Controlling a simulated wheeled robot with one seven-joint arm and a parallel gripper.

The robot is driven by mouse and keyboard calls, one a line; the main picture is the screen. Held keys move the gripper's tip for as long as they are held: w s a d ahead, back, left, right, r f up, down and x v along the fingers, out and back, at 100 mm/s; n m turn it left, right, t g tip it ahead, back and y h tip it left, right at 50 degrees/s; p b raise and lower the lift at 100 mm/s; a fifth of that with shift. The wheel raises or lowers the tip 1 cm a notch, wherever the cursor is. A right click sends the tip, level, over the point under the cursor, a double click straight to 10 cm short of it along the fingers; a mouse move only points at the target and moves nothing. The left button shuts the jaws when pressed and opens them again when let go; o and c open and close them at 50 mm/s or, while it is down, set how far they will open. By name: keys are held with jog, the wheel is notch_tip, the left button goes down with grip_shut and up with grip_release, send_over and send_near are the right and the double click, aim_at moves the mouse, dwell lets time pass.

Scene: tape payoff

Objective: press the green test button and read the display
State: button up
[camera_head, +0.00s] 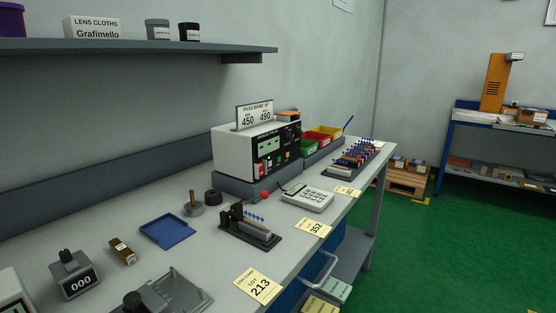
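A white and black test instrument (238,155) stands on a grey plinth at the back of the bench. Its black front panel faces right and is seen at a slant. A pale green display (267,144) is on the panel, but its reading is too small to make out. Small coloured controls sit below the display, among them green and red spots; I cannot tell for certain which is the green test button. A sign on top reads "PASS BAND" with 450 and 490. My gripper is not in view.
In front of the instrument are a red knob (265,195), a grey keypad device (308,198) and a black fixture (250,228). A blue tray (167,231), a counter showing 000 (75,275) and yellow lot cards (257,287) lie nearer. A shelf (140,48) overhangs the left. Green floor is clear at right.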

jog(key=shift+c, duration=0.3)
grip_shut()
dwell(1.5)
